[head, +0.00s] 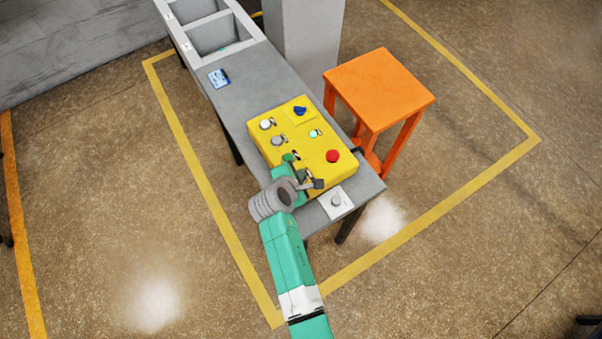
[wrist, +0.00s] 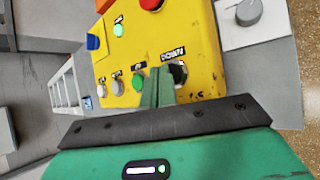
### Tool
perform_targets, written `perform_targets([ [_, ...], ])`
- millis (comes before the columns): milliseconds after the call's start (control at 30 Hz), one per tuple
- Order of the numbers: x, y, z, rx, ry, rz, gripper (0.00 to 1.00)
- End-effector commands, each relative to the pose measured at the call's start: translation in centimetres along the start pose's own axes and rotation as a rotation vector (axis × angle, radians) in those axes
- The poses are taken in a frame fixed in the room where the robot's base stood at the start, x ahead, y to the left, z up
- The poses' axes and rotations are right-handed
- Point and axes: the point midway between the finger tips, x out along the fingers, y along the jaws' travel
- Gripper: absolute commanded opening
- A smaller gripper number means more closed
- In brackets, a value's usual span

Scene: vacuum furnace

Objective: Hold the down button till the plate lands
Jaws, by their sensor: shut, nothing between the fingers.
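The yellow control box (head: 316,137) lies on the grey bench and fills the middle of the wrist view (wrist: 200,35). The dark down button (wrist: 180,72) sits under a "DOWN" label, partly hidden by my fingers. My gripper (head: 304,177) is over the near end of the box in the head view. In the wrist view my gripper (wrist: 160,72) is shut and empty, its tips at the left side of the down button. I cannot tell whether they touch or press it. No plate can be made out in either view.
Close by are a green button (wrist: 138,82), a red mushroom button (head: 332,155) and a blue knob (head: 299,111). A grey dial on a white plate (head: 336,201) is at the bench's near end. An orange stool (head: 378,88) stands to the right, beside a grey column (head: 307,40).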

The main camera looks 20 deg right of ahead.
Motion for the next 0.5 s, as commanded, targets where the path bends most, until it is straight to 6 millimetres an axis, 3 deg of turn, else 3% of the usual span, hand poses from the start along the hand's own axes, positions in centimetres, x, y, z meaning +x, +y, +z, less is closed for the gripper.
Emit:
perform_targets([
  [500, -0.83, 0.63, 0.62, 0.000, 0.000, 0.001, 0.00],
])
